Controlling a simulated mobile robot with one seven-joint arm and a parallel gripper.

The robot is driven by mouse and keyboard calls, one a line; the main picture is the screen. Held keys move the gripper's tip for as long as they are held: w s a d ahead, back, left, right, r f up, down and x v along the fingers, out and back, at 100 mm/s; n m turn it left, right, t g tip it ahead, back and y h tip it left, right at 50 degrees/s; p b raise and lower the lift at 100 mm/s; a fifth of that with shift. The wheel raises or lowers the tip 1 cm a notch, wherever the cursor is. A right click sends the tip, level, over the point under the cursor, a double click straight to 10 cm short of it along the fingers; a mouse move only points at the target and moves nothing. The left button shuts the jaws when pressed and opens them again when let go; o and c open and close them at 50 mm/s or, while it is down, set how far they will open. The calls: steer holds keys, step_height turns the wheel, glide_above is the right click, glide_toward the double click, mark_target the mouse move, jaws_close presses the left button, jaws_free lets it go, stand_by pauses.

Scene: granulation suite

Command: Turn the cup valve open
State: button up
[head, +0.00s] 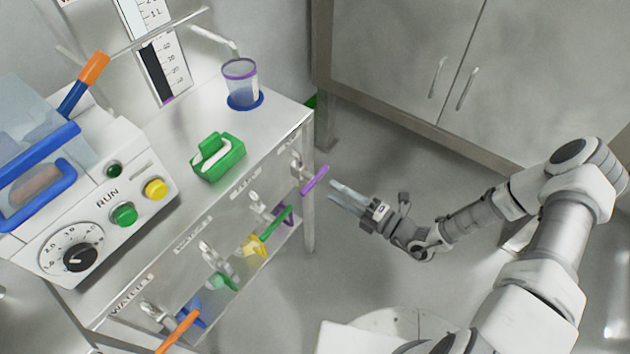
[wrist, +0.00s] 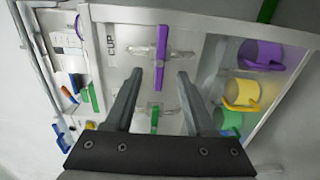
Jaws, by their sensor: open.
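The cup valve's purple lever handle (head: 314,180) is at the right end of the cabinet's front panel, on a metal fitting. In the wrist view, the purple lever (wrist: 161,50) lies across a pale horizontal pipe beside a label reading CUP. My gripper (head: 338,193) is open and empty, just right of the lever in the head view, with a small gap. In the wrist view, the open fingers (wrist: 160,76) appear either side of the lever's near end. I cannot tell how deep they reach. A clear purple-rimmed cup (head: 240,78) stands under a spout on the counter.
More valves line the panel, with a green lever (head: 279,217) nearest and an orange lever (head: 178,331) farther left. Purple (wrist: 261,53), yellow (wrist: 241,94) and green mugs (wrist: 229,122) sit on a shelf below. Open floor (head: 350,150) lies behind my gripper; grey cabinets stand beyond.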

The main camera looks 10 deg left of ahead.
mark_target(317, 182)
steer(key=b+x, duration=0.1)
steer(key=x, duration=0.6)
steer(key=shift+w+a, duration=0.1)
steer(key=shift+a, duration=0.1)
jaws_close()
